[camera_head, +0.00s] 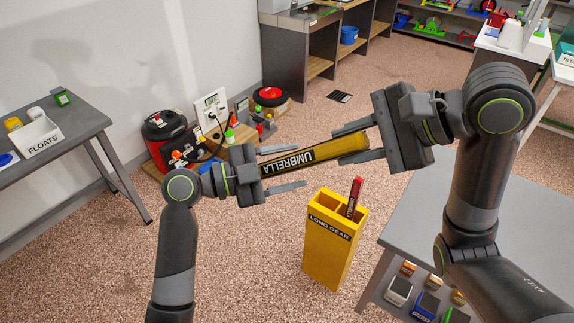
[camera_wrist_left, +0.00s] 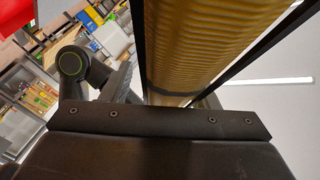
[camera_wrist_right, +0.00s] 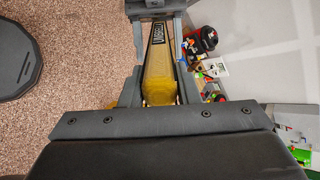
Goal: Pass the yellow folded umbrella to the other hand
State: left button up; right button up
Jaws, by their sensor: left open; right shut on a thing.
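The yellow folded umbrella (camera_head: 347,146), with a black "UMBRELLA" label, is held in the air between my two grippers, nearly level. My right gripper (camera_head: 362,147) is shut on its right end; the right wrist view shows the umbrella (camera_wrist_right: 158,80) between the fingers. My left gripper (camera_head: 284,169) is open, with its fingers on either side of the umbrella's labelled left end. In the left wrist view the umbrella (camera_wrist_left: 205,45) fills the space between the open fingers. Whether the left fingers touch it I cannot tell.
A yellow "LONG GEAR" bin (camera_head: 328,245) holding a red item (camera_head: 354,196) stands below the umbrella. A grey table (camera_head: 440,215) is at right; a table with a "FLOATS" box (camera_head: 38,138) is at left. A red and black vacuum (camera_head: 165,135) stands by the wall.

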pick_arm(q)
jog(key=shift+c, duration=0.3)
jog(key=c, duration=0.9)
grip_shut()
pick_arm(e)
jog(key=o, duration=0.6)
jog(key=shift+c, duration=0.2)
jog(key=o, duration=0.5)
